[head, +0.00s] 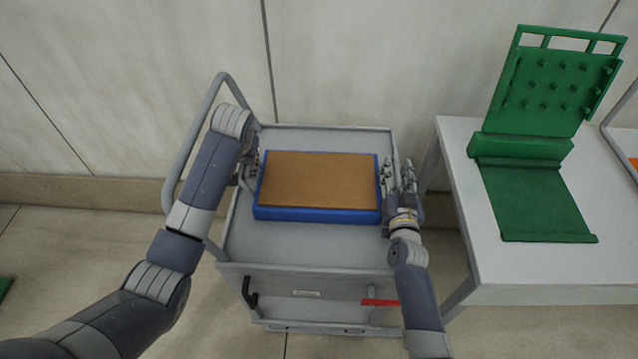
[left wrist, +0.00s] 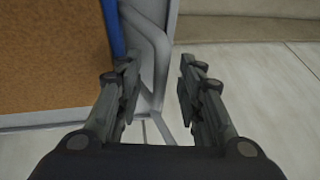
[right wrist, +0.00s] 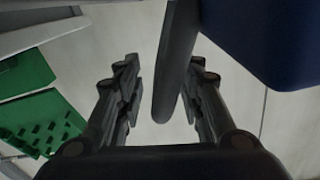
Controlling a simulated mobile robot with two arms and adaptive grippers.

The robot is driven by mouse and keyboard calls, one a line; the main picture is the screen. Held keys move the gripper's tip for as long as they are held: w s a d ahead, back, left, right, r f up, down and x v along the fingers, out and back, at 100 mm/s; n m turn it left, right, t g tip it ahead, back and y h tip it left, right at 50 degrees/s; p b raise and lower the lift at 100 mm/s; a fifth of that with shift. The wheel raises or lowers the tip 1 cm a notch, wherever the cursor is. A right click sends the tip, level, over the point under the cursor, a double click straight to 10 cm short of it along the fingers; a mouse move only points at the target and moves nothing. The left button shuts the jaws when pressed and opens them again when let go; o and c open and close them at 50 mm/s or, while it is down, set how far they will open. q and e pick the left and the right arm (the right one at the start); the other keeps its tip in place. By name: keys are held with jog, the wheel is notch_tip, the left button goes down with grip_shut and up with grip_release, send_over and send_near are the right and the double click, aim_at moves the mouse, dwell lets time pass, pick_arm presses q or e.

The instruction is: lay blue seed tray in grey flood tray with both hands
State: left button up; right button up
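The blue seed tray (head: 315,215), filled with a flat brown layer, lies level on the top of a grey cart. My left gripper (head: 248,168) is at the tray's left end, partly hidden by its arm. In the left wrist view its fingers (left wrist: 158,88) are apart, with the tray's blue edge (left wrist: 117,28) just left of them. My right gripper (head: 399,168) is beside the tray's right end. In the right wrist view its fingers (right wrist: 165,85) are apart, and the blue tray (right wrist: 265,40) is at upper right, outside them. I cannot make out a separate grey flood tray.
The grey cart (head: 310,247) has a raised rim and a tube handle (head: 190,150) on its left. A pale table (head: 470,225) on the right carries a green studded panel (head: 545,90). A wall stands close behind. Bare cart top shows in front of the tray.

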pick_arm(q)
jog(key=shift+w+a+f, duration=0.1)
jog(key=shift+w+f, duration=0.1)
jog(key=shift+f, duration=0.25)
pick_arm(e)
jog(key=shift+w, duration=0.5)
pick_arm(q)
grip_shut()
pick_arm(e)
grip_shut()
pick_arm(q)
jog(key=shift+r, duration=0.25)
pick_arm(e)
jog(key=shift+r, duration=0.25)
